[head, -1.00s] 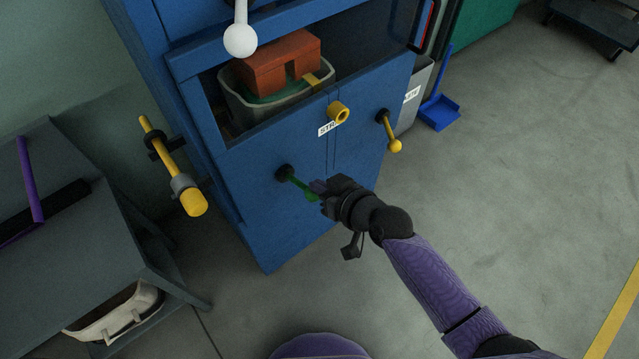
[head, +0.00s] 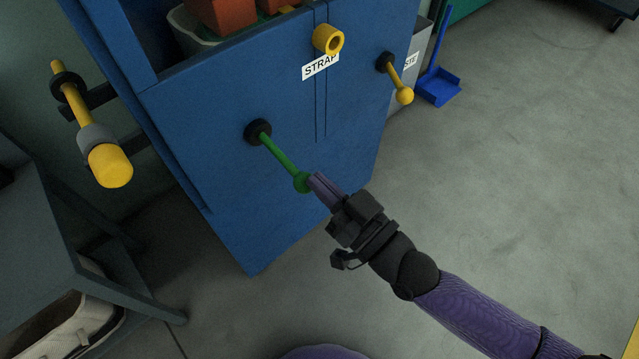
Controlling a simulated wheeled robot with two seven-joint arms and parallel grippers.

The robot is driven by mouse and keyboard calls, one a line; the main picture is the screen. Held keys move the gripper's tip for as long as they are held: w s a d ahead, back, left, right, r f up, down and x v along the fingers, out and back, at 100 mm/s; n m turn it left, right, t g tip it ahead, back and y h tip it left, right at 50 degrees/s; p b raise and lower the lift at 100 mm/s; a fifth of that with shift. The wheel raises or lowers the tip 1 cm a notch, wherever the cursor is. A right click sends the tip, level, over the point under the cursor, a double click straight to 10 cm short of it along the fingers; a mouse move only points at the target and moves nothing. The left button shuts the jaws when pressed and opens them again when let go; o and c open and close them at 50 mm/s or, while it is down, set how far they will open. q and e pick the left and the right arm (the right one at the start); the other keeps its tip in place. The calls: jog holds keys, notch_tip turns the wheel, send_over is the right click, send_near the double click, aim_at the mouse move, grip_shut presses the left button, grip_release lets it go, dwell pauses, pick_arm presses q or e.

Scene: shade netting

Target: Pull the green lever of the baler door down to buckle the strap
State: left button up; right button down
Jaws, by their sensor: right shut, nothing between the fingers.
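The green lever (head: 279,156) sticks out from a black round hub on the front of the blue baler door (head: 215,170). It slants down to the right and ends in a green knob (head: 302,182). My right gripper (head: 316,181) is shut with nothing between its fingers. Its purple fingertips are right beside the knob, on its right; I cannot tell whether they touch it. A label reading STRAP (head: 320,67) is on the door above. My left gripper is not in view.
A yellow tube (head: 328,40) and a yellow ball-ended lever (head: 398,80) stick out from the door above right. A yellow cylinder (head: 108,163) stands out on the left. A grey table (head: 40,250) is lower left. Open floor lies to the right.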

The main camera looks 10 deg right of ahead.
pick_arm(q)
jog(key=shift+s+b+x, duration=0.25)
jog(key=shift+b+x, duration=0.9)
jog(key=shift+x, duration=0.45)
pick_arm(e)
jog(key=shift+w+a+f, duration=0.1)
jog(key=shift+f, duration=0.9)
jog(key=shift+w+a+f, duration=0.1)
jog(key=shift+f, duration=0.85)
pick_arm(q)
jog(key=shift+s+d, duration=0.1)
pick_arm(e)
jog(key=shift+f, duration=0.15)
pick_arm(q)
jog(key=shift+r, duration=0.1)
